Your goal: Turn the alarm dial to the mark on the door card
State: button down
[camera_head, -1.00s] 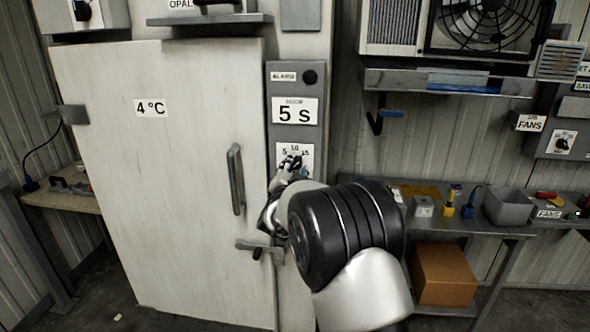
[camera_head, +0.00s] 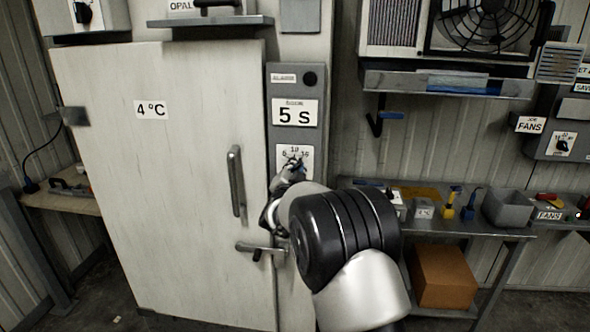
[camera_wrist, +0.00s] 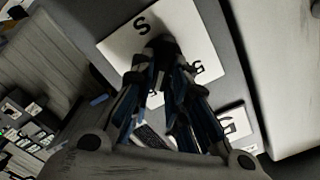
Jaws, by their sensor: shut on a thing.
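The grey alarm panel (camera_head: 281,137) stands right of the white door. It carries an ALARM label and a door card (camera_head: 295,112) reading "5 S". Below it is the alarm dial's white scale plate (camera_head: 283,155), with 5, 10 and 15 marks partly visible. My gripper (camera_head: 293,166) is at this plate and covers its middle and lower part. In the wrist view, my gripper (camera_wrist: 163,88) is shut on the dark dial knob (camera_wrist: 161,47), in front of a white plate. The fingers hide most of the knob, so its pointing direction cannot be told.
The door (camera_head: 185,200) has a "4 °C" card, a vertical handle (camera_head: 236,182) and a lever (camera_head: 258,248) near my arm. A bench (camera_head: 470,228) with a grey bin (camera_head: 507,208) and small tools stands right. A cardboard box (camera_head: 443,276) sits beneath it.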

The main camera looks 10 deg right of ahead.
dwell(0.4)
jog(key=shift+w+a+r+n+p, duration=0.1)
jog(key=shift+a+n+p, duration=0.15)
jog(key=shift+n+p, duration=2.05)
jog(key=shift+w+a+f+n+p, duration=0.15)
jog(key=shift+n+p, duration=0.7)
jog(key=shift+n, duration=2.85)
jog(key=shift+a+r+n+p, duration=0.15)
jog(key=shift+a+n+p, duration=0.15)
jog(key=shift+n+p, duration=2)
jog(key=shift+n+b, duration=0.65)
jog(key=shift+n, duration=0.15)
jog(key=c, duration=1.6)
grip_release()
jog(key=shift+o, duration=0.2)
